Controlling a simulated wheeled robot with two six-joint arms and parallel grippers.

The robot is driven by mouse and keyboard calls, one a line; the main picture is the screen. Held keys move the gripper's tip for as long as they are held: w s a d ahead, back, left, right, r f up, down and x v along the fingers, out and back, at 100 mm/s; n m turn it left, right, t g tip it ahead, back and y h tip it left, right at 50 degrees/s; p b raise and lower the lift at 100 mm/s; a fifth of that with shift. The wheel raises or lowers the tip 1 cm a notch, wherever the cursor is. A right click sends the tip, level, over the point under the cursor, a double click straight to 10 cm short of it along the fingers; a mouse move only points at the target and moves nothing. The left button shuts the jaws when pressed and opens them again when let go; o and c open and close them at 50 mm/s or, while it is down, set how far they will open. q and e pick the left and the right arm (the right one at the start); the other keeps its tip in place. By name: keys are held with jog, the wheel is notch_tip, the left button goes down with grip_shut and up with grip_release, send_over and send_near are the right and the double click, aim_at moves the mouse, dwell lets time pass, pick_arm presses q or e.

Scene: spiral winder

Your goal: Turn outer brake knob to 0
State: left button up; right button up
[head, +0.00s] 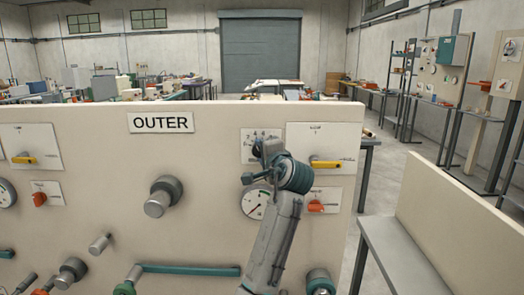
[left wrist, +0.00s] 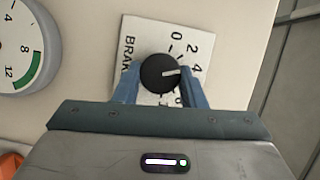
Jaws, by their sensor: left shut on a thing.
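The outer brake knob (left wrist: 160,74) is a round black dial with a white pointer line, on a white plate (left wrist: 133,35) lettered BRAK and marked 0, 2, 4 and further numerals. The pointer line faces right in the left wrist view, just below the 4, well away from the 0. My left gripper (left wrist: 158,88) is shut on the knob, with a blue finger on each side. The fingers hide part of the lower scale. In the head view my left gripper (head: 258,158) is at the plate (head: 248,134), right of the OUTER sign (head: 161,122). My right gripper is out of view.
A white gauge (head: 254,203) sits below the brake plate. A yellow handle (head: 325,164) and an orange knob (head: 316,207) are close on the right. A large grey knob (head: 162,196) stands out to the left. The panel ends at the right, with open floor beyond.

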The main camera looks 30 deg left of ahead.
pick_arm(q)
jog(key=n+h+p, duration=0.1)
jog(key=n+h, duration=0.1)
jog(key=n, duration=0.2)
jog(key=n+h+p, duration=0.1)
jog(key=n+h, duration=0.1)
jog(key=n, duration=0.2)
jog(key=shift+s+a+r, duration=0.1)
jog(key=shift+a+r, duration=0.05)
jog(key=shift+r, duration=0.05)
jog(key=shift+h, duration=0.3)
dwell(0.4)
jog(key=o, duration=1)
jog(key=b+v, duration=0.3)
jog(key=v, duration=0.7)
jog(key=shift+s+d+r, duration=0.2)
jog(key=shift+s+d, duration=0.05)
jog(key=shift+s, duration=0.05)
